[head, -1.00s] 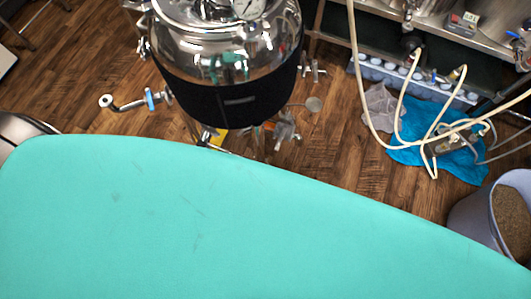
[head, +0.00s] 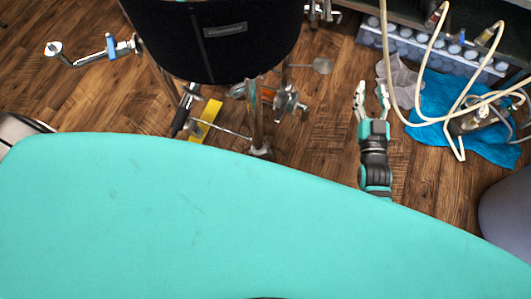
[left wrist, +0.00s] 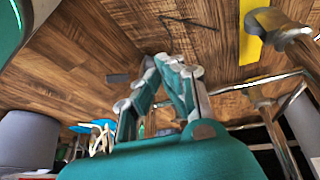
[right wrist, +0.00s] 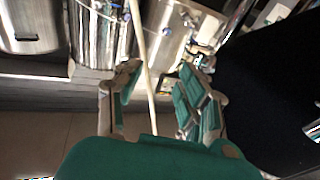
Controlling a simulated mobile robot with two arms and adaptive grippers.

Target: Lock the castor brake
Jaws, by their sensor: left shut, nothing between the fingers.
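A vessel in a black jacket (head: 215,45) stands on metal legs in the head view. A front leg (head: 255,110) ends in a small grey foot or castor (head: 260,149) just behind my turquoise body edge. I cannot make out a brake lever on it. In the left wrist view my left gripper (left wrist: 160,62) is shut and empty, above the wood floor, with metal legs (left wrist: 270,110) to its right. It is hidden in the head view. My right gripper (head: 372,90) is open and empty, right of the vessel; its parted fingers show in the right wrist view (right wrist: 160,85).
A yellow strip (head: 206,120) lies under the vessel. A valve pipe (head: 90,55) sticks out left. Pale hoses (head: 395,70), a blue cloth (head: 430,115) and a grey bin (head: 508,215) are at the right. Bare floor (head: 325,125) lies between vessel and hoses.

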